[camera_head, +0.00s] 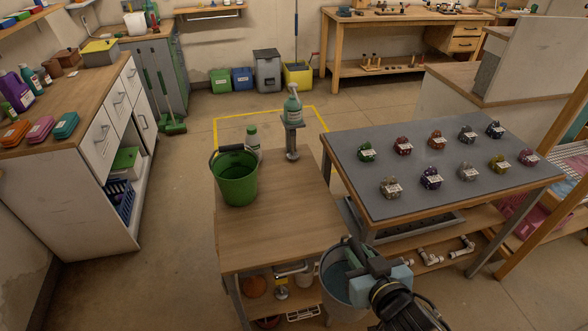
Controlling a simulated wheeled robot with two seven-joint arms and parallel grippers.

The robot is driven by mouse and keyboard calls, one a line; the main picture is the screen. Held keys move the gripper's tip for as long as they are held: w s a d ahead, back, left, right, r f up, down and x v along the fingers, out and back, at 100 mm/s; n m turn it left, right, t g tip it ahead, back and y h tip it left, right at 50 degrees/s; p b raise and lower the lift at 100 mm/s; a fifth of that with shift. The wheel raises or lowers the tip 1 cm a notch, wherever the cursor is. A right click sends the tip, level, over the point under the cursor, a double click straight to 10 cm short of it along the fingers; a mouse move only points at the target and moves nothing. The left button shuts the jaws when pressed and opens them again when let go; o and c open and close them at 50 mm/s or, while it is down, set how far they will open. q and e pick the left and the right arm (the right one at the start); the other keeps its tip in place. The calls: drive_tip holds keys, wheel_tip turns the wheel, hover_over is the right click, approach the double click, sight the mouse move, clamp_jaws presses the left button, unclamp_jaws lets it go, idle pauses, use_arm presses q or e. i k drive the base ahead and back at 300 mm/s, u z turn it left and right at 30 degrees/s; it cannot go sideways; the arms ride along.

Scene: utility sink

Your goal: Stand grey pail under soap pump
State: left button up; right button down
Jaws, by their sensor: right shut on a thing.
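The grey pail (335,286) hangs at the near right corner of the wooden table, beside its edge and low in the view. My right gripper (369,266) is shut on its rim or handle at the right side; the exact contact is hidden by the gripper. The soap pump (292,108) is a teal bottle on a grey stand (292,143) at the far right end of the wooden table. A green pail (238,183) stands upright on the table, left of and nearer than the stand. My left gripper is not in view.
The wooden table (280,228) is bare in its near half. A small green bottle (253,138) stands behind the green pail. A grey-topped table (400,195) with several small coloured items is close on the right. A shelf under the wooden table holds containers.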

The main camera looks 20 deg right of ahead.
sight(299, 185)
drive_tip(key=z, duration=0.1)
drive_tip(key=i, duration=0.95)
drive_tip(key=u, duration=0.1)
